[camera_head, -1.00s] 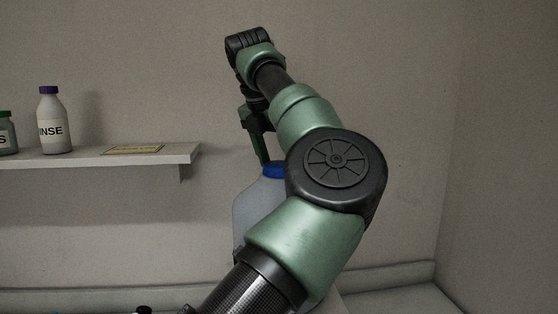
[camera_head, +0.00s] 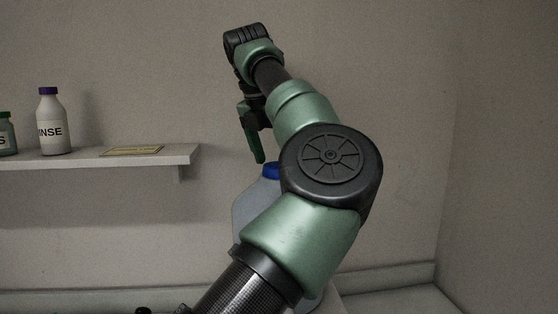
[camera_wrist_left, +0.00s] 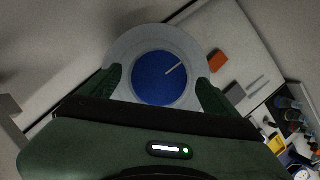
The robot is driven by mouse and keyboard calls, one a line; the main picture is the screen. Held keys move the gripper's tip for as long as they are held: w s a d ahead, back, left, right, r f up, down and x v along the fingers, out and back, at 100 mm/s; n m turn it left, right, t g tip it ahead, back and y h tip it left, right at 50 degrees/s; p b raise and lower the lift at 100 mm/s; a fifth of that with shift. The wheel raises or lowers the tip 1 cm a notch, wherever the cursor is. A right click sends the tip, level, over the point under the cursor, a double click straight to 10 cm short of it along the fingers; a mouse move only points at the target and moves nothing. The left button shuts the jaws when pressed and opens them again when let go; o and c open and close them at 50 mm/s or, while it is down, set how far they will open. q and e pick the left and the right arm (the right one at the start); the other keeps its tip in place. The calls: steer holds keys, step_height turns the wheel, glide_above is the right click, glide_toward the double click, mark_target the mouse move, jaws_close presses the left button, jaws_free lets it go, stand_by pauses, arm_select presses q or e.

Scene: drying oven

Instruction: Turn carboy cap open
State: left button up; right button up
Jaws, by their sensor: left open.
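The carboy (camera_head: 246,208) is a translucent blue-grey bottle standing behind my left arm, which hides much of it. Its blue cap (camera_head: 271,171) shows just left of my arm's dark joint. In the left wrist view the cap (camera_wrist_left: 150,85) is seen from above, round, with a white line from near its centre toward the upper right. My left gripper (camera_head: 260,158) is above the cap, pointing down. In the left wrist view its open fingers (camera_wrist_left: 160,80) lie to either side of the cap, with gaps, holding nothing. The right gripper is not in view.
A wall shelf (camera_head: 100,165) at left holds a white bottle with a purple cap (camera_head: 52,120), another bottle (camera_head: 6,135) and a yellow label plate (camera_head: 133,151). In the left wrist view an orange item (camera_wrist_left: 218,61) lies beside the carboy, with several small objects at far right.

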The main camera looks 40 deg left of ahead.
mark_target(270, 169)
arm_select(q)
steer(key=v, duration=0.7)
steer(key=shift+f, duration=0.1)
steer(key=shift+f, duration=0.1)
